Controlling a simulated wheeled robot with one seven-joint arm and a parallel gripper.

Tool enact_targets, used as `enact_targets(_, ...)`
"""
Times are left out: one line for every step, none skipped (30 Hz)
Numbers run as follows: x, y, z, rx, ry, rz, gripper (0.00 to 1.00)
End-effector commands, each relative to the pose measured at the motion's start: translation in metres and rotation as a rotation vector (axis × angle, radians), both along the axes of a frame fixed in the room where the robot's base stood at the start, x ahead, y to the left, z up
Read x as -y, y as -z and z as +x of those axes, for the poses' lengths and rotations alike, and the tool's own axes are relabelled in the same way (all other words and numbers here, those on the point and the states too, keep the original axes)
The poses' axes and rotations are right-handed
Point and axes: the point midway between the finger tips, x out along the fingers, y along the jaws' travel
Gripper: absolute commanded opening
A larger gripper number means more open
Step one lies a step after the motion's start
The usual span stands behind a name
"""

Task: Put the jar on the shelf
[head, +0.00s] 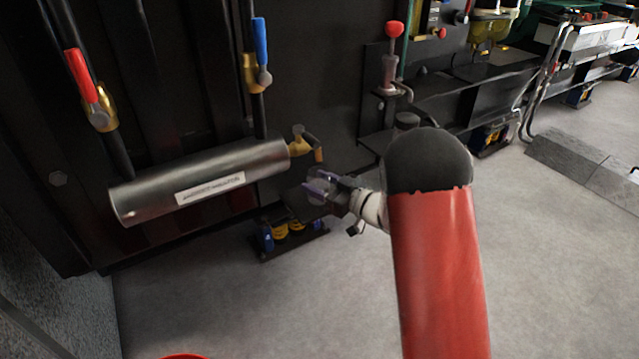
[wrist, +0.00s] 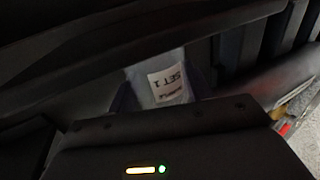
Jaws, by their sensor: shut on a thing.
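My gripper (head: 328,188) is at the middle of the head view, just right of the steel cylinder's end and below its brass tap. It is shut on a small clear jar (head: 319,186). The jar's top and base are not clear. A dark flat plate (head: 303,206), possibly the shelf, shows just below and left of the jar. I cannot tell whether the jar touches it.
A steel cylinder (head: 205,180) with a brass tap (head: 305,142) juts out at left. Red (head: 82,76) and blue (head: 261,42) valve handles stand above it. A low dark mount with blue and yellow parts (head: 283,235) is near the floor. Open grey floor (head: 300,310) lies in front.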

Motion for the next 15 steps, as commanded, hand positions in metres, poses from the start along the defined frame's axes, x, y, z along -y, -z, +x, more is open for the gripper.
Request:
enact_targets(0.0003,0.0036,0.0001,0.0,0.0,0.0,0.28)
enact_targets(0.0004,0.0034,0.0,0.0,0.0,0.0,0.51)
enact_targets(0.0003,0.0022,-0.0001,0.0,0.0,0.0,0.56)
enact_targets(0.0003,0.0021,-0.0001,0.0,0.0,0.0,0.6)
enact_targets(0.0003,0.0021,-0.0001,0.0,0.0,0.0,0.64)
enact_targets(0.0003,0.0021,-0.0001,0.0,0.0,0.0,0.69)
enact_targets(0.0003,0.0021,-0.0001,0.0,0.0,0.0,0.72)
enact_targets(0.0003,0.0021,-0.0001,0.0,0.0,0.0,0.72)
enact_targets(0.0003,0.0021,-0.0001,0.0,0.0,0.0,0.72)
enact_targets(0.0003,0.0021,-0.0001,0.0,0.0,0.0,0.72)
enact_targets(0.0003,0.0021,-0.0001,0.0,0.0,0.0,0.72)
enact_targets(0.0003,0.0021,-0.0001,0.0,0.0,0.0,0.72)
enact_targets(0.0003,0.0021,-0.0001,0.0,0.0,0.0,0.72)
enact_targets(0.0003,0.0019,-0.0001,0.0,0.0,0.0,0.72)
enact_targets(0.0003,0.001,-0.0001,0.0,0.0,0.0,0.72)
